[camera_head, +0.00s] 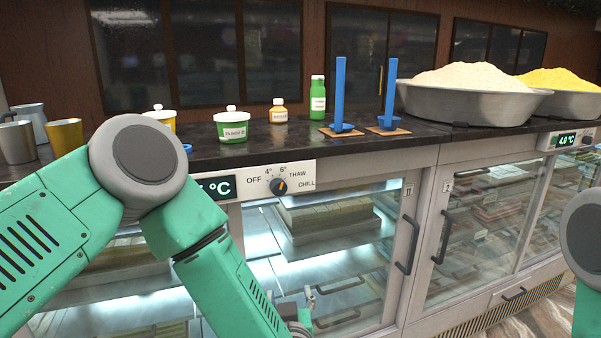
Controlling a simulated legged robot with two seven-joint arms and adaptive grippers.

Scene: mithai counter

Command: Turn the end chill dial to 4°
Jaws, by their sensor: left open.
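A round dark chill dial (278,186) with an orange mark sits on a white control panel (236,181) on the counter front. Its printed marks read OFF, 4°, 6°, THAW and CHILL. The orange mark is on the dial's right side, away from the 4° mark; its exact setting is hard to read. The display (213,187) beside it is partly covered by my left arm, with only its °C end clear. My left gripper (308,306) is low in the picture, below the dial and apart from it, in front of the glass. It is open, partly hidden by my forearm. My right gripper is out of view.
A second panel with a 4.0 display (567,140) and a dial (588,140) is at the far right. Door handles (407,245) stick out from the glass fronts. Jars, blue stands (341,95) and heaped bowls (470,100) stand on the countertop.

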